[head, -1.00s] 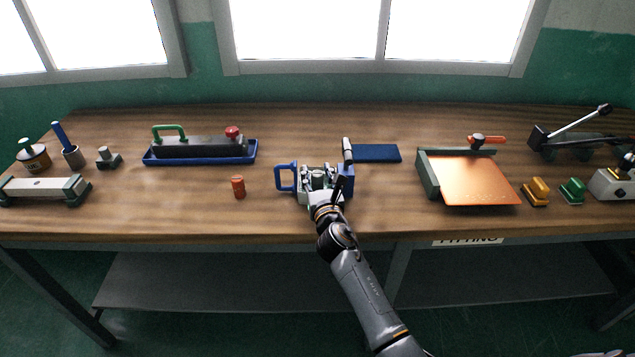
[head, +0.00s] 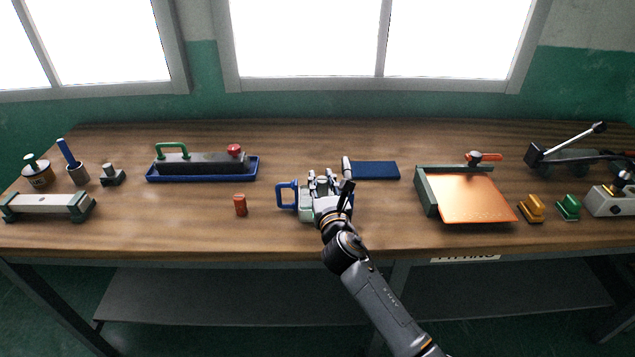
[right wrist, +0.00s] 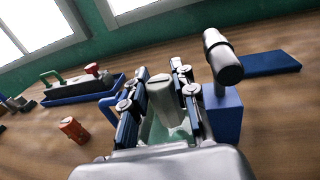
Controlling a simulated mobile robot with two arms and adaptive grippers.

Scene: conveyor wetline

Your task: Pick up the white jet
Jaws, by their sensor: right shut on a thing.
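The white jet (right wrist: 162,98) is a pale cylinder with a slotted top, seen in the right wrist view. It stands between the fingers of my right gripper (right wrist: 155,95), which is shut on it. In the head view my right gripper (head: 325,185) is over a fixture with a blue handle (head: 285,195) and a pale green body (head: 306,208); the gripper hides the jet there. A blue block (right wrist: 222,115) with a tilted grey cylinder (right wrist: 222,56) above it stands just right of the fingers. I cannot tell whether the jet touches the fixture. My left gripper is not in view.
An orange-red cylinder (head: 240,205) stands left of the fixture. A blue mat (head: 375,170) lies behind right. A blue tray (head: 252,174) holds a long grey block. An orange plate (head: 470,200) lies right. Bare wood separates these things.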

